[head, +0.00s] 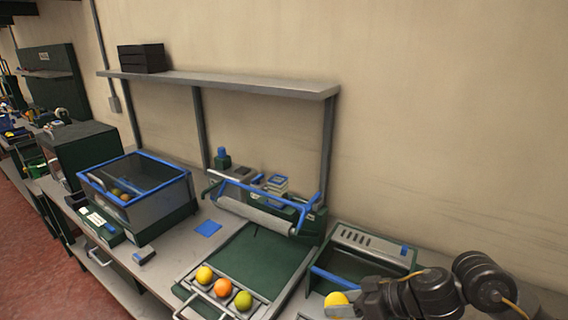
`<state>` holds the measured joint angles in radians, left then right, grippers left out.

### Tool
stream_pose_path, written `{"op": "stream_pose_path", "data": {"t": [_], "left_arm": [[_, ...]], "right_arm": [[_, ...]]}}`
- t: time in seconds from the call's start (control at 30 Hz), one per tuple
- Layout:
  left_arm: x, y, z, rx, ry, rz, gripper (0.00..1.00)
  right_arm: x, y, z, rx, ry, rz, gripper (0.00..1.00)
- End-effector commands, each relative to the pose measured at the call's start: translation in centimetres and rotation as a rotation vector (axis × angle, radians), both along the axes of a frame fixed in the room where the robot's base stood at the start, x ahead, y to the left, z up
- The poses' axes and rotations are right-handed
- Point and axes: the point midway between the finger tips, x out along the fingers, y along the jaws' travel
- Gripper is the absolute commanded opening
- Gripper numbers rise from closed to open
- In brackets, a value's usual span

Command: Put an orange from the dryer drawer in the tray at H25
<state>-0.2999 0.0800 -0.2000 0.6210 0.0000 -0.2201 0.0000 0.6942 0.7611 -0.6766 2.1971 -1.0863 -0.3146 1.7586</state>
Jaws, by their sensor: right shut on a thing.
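My right gripper (350,303) is at the bottom right, shut on a yellow-orange fruit (335,304), an orange by its look. The arm covers part of the fruit. A green tray with a metal handle (258,296) lies at the bottom middle. A yellow orange (204,275), a deeper orange one (223,286) and a green one (243,300) sit in a row at its front. The held fruit is right of this row. No H25 label is readable, and I cannot tell which part is the dryer drawer. My left gripper is out of view.
A blue-rimmed bin (186,178) with some fruit stands at left. A machine with a grey roller (255,216) is behind the tray. A green box with a slotted panel (346,233) stands at right, partly behind my arm. A shelf (230,85) hangs above.

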Motion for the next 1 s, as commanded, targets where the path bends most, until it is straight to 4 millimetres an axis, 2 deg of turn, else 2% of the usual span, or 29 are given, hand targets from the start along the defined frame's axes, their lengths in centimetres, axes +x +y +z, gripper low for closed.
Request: {"op": "stream_pose_path", "data": {"t": [0.07, 0.23, 0.5, 0.63, 0.77, 0.87, 1.0], "left_arm": [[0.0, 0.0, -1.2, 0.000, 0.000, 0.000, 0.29], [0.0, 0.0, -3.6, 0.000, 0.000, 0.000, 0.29], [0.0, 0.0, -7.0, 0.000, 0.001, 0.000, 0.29], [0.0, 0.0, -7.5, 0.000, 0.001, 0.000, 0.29], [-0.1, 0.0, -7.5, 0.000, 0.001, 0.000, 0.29], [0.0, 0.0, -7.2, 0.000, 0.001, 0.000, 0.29], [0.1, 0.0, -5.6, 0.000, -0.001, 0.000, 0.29]], "right_arm": [[-0.2, -0.9, 0.4, -0.002, -0.010, -0.025, 0.25], [-0.9, -3.9, -0.9, -0.002, -0.002, -0.088, 0.25], [-2.0, -8.1, -4.0, -0.002, 0.001, -0.153, 0.25], [-2.3, -9.0, -4.9, 0.000, 0.000, -0.167, 0.25], [-2.4, -9.0, -5.1, 0.001, -0.003, -0.167, 0.25], [-2.4, -9.0, -4.7, 0.001, -0.004, -0.167, 0.25], [-2.4, -9.1, -3.2, 0.001, -0.004, -0.170, 0.25]]}}
